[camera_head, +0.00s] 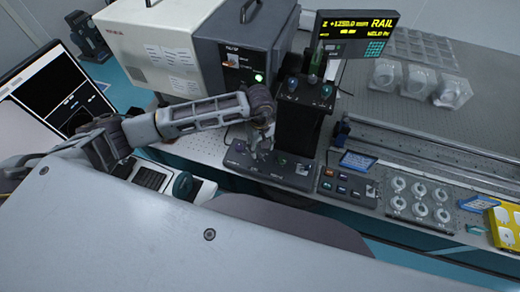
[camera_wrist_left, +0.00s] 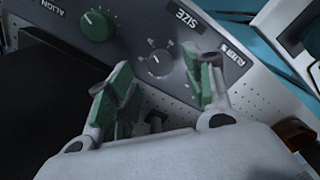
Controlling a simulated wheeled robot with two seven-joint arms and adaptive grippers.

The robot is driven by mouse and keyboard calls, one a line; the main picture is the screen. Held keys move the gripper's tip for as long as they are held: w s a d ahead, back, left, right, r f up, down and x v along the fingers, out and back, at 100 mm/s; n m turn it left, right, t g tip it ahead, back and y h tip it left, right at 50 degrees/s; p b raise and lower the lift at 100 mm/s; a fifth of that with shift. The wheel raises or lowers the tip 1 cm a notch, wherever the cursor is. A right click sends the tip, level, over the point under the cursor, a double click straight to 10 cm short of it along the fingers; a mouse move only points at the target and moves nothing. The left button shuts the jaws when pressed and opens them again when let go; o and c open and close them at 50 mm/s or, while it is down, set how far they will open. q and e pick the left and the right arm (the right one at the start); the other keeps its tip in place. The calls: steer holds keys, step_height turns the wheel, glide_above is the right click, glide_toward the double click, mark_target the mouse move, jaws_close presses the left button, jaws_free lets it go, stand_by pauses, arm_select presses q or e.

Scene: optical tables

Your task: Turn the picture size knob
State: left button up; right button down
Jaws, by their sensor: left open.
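The size knob (camera_wrist_left: 160,62) is a small dark grey dial with tick marks around it, on a grey control panel (camera_wrist_left: 135,50) beside a SIZE label. In the head view the control panel (camera_head: 240,160) lies at the front of the table, partly under my left gripper (camera_head: 260,145). In the left wrist view my left gripper (camera_wrist_left: 160,88) is open, with green-padded fingers on either side of a gap. The knob shows in that gap, just beyond the fingertips, and the fingers appear apart from it. In the head view the knob is too small to make out. My right gripper is not in view.
A larger green knob (camera_wrist_left: 97,25) is on the same panel, left of the size knob. In the head view a black upright unit (camera_head: 302,120) stands behind the panel. A grey box (camera_head: 245,65) stands behind my left arm. A button box (camera_head: 345,187) sits to the right.

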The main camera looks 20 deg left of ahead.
mark_target(260, 153)
arm_select(q)
steer(key=shift+f, duration=1.8)
steer(key=shift+c, duration=0.4)
steer(key=c, duration=0.9)
